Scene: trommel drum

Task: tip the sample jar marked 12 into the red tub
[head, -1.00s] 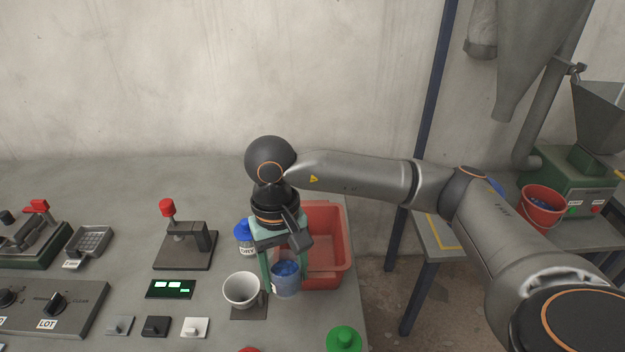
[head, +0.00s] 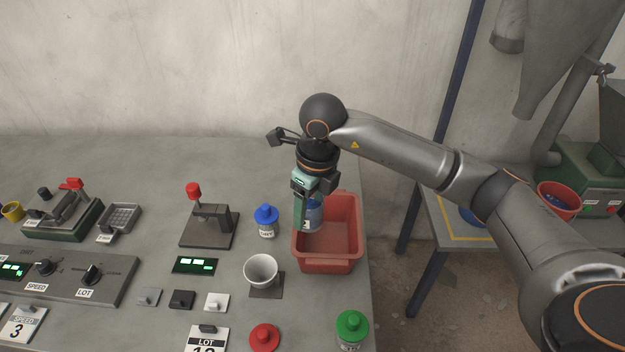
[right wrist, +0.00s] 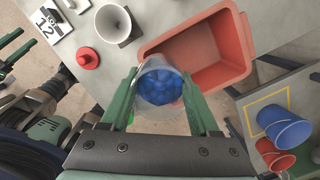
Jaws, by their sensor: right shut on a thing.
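The red tub (head: 328,262) stands at the right end of the bench. It also shows in the right wrist view (right wrist: 205,48), and the floor of it that I can see is bare. My right gripper (head: 306,212) is shut on a clear, lidless jar (head: 314,215) with blue pieces inside, at the tub's left side in the head view. The right wrist view shows the jar's open mouth and blue pieces (right wrist: 160,84) between the green fingers. The jar looks roughly upright; its label is too small to read.
Red (head: 264,337) and green (head: 351,328) lidded jars stand near the front. A LOT 12 card (head: 208,339) lies left of them.

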